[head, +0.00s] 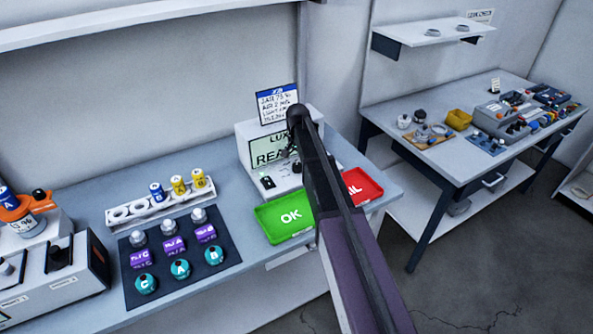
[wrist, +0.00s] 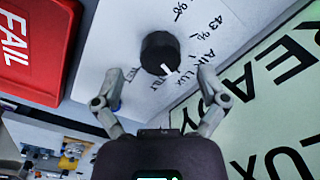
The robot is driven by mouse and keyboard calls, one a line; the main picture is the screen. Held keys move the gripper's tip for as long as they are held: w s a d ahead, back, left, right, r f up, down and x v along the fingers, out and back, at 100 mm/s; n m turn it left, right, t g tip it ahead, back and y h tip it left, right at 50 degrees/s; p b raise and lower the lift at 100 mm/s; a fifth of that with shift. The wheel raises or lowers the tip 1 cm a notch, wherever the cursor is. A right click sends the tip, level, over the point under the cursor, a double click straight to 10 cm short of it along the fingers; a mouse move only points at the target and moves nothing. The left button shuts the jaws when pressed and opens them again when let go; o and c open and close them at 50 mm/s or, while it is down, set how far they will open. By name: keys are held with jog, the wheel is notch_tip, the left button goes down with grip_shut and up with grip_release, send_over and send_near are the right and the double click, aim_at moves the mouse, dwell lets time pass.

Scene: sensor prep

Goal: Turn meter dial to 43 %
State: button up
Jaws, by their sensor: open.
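The meter (head: 246,138), a pale box with a green READY display, stands at the back of the bench in the head view. Its round black dial (wrist: 160,50) is on the pale panel in the wrist view. The dial's white pointer mark faces down and slightly right in that picture, away from the printed "43 %" at the upper right. My gripper (wrist: 159,72) is open, with one finger on each side of the dial and a gap on both sides. In the head view my arm hides part of the meter.
A green OK tray (head: 272,232) and a red FAIL tray (head: 372,188) lie in front of the meter. A dark mat (head: 130,275) with several parts and a rack (head: 124,215) with small cells are to the left. A second bench (head: 440,165) stands at the right.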

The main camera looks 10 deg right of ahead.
jog(key=shift+f+b, duration=1)
jog(key=shift+f, duration=0.3)
jog(key=c, duration=1.1)
jog(key=shift+a, duration=0.15)
jog(key=shift+c, duration=0.2)
